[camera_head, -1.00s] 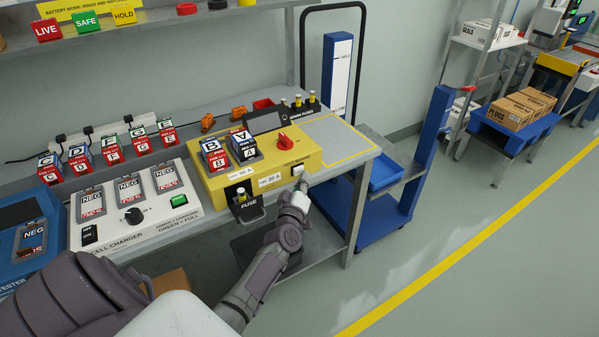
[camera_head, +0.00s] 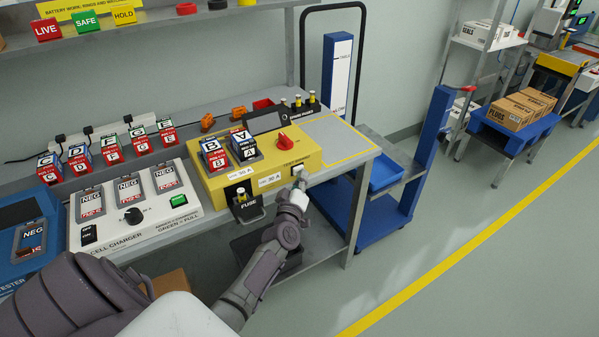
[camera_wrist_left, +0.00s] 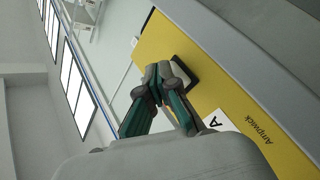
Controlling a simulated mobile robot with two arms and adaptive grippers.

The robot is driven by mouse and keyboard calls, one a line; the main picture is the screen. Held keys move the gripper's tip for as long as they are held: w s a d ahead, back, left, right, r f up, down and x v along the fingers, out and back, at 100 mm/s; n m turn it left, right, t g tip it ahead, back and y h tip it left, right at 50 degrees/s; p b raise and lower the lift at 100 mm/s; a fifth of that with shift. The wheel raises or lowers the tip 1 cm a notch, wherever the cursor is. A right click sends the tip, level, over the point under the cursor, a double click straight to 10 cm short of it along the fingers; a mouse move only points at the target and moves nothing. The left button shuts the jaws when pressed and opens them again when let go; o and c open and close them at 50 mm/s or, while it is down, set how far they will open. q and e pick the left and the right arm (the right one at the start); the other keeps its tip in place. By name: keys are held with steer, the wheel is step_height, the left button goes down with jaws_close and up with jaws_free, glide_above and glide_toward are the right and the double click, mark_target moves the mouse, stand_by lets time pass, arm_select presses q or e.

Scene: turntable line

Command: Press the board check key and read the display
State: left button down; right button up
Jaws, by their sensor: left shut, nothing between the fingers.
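The yellow test board (camera_head: 258,172) sits on the bench with cells B (camera_head: 213,157) and A (camera_head: 242,147) in its top, a red knob (camera_head: 284,140) and a tilted dark display (camera_head: 265,122). I can make out no reading on the display. The pale square key (camera_head: 298,169) is on the front face near its right end. My left gripper (camera_head: 299,181) is shut and empty, its tips right at the key. In the left wrist view the shut fingertips (camera_wrist_left: 162,84) overlap the black-framed key (camera_wrist_left: 183,72); whether it is pressed in I cannot tell. My right gripper is not in view.
The white cell charger (camera_head: 135,205) is left of the board, with several cells behind it. A fuse holder (camera_head: 247,208) sticks out at the board's front. A bare yellow-edged pad (camera_head: 334,137) lies to the right. A shelf (camera_head: 180,16) runs above.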

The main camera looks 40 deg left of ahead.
arm_select(q)
steer(key=shift+w+a, duration=0.1)
steer(key=shift+a, duration=0.1)
stand_by(0.3)
steer(key=shift+s+d+p, duration=0.4)
steer(key=shift+d, duration=0.45)
steer(key=shift+d, duration=0.1)
steer(key=shift+s+d+p, duration=0.3)
steer(key=shift+d, duration=0.45)
steer(key=shift+s+d+p, duration=0.35)
steer(key=shift+d, duration=0.35)
steer(key=shift+s+d+p, duration=0.3)
steer(key=shift+d, duration=0.45)
